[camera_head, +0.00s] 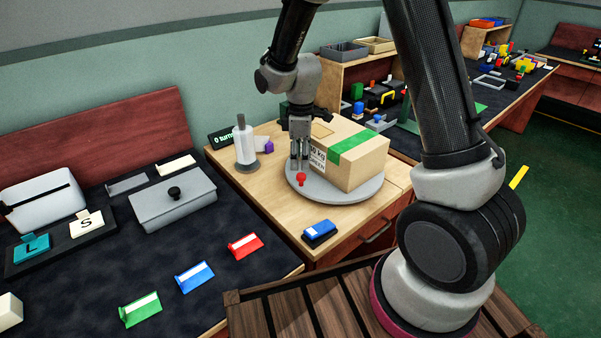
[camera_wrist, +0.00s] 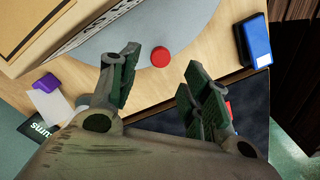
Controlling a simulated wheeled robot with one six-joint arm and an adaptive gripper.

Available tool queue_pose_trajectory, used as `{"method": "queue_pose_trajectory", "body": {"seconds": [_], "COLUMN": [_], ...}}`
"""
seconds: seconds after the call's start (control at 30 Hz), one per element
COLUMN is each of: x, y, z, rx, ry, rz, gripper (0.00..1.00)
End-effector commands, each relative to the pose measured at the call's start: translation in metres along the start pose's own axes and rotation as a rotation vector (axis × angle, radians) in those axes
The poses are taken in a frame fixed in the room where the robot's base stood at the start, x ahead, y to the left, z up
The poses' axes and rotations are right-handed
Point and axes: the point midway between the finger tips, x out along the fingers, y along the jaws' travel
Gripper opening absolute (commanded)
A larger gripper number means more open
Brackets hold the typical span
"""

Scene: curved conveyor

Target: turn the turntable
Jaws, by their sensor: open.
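The round grey turntable (camera_head: 349,193) sits on the wooden cabinet top. A cardboard box (camera_head: 364,170) with a green tape band and a printed label stands on it. A red knob (camera_head: 301,178) rises near the turntable's left front edge. My gripper (camera_head: 300,163) points down just above and behind the knob in the head view. In the wrist view the red knob (camera_wrist: 160,57) shows beyond the fingertips and between their lines, and my gripper (camera_wrist: 160,68) is open and empty. The turntable (camera_wrist: 190,25) and part of the box also show there. I cannot tell the exact height gap.
A dark table (camera_head: 90,275) with colored cards is at left.

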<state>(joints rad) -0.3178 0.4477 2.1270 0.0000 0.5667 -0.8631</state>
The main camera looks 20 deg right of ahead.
Motion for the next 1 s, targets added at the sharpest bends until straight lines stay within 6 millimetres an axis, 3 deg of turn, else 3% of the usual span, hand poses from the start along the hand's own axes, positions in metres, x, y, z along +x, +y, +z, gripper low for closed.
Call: {"method": "queue_pose_trajectory", "body": {"seconds": [0.3, 0.7, 0.97, 1.0], "x": [0.051, 0.061, 0.061, 0.061], "y": [0.000, 0.000, 0.000, 0.000], "z": [0.000, 0.000, 0.000, 0.000], "rx": [0.002, 0.003, 0.003, 0.003], "ry": [-0.002, 0.000, 0.000, 0.000], "rz": [-0.002, 0.000, 0.000, 0.000], "gripper": [0.47, 0.47, 0.00, 0.00]}}
